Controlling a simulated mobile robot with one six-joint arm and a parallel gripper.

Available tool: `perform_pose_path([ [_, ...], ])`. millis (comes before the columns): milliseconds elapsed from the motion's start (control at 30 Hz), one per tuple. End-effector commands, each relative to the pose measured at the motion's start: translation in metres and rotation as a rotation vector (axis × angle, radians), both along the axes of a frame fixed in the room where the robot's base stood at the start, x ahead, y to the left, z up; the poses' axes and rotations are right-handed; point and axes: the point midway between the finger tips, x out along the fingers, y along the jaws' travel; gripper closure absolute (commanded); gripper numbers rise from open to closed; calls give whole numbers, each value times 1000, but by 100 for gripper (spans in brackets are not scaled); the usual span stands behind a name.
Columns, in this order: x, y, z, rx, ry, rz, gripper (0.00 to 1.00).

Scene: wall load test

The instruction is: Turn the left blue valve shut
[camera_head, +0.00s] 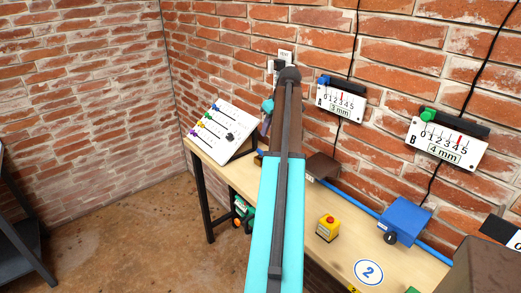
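No valve that I can clearly identify as the left blue one shows in the head view. A blue box (405,220) with a black round knob (390,237) on its front stands on the right part of the bench. A blue pipe (350,199) runs along the back of the bench, and its left part passes behind my arm. My turquoise and dark arm (279,200) stretches up the middle and hides the bench behind it. My gripper does not show clearly, so its fingers and any contact cannot be seen.
A wooden bench (232,180) stands along the brick wall. On it are a white panel with coloured sliders (222,129), a yellow box with a red button (328,228) and a brown block (323,167). Gauges A (340,103) and B (446,138) hang above.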

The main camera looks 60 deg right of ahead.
Motion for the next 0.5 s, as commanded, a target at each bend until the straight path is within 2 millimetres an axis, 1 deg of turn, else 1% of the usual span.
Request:
perform_pose_path([
  [500, 21, -6, -52, 1, 1, 1, 70],
])
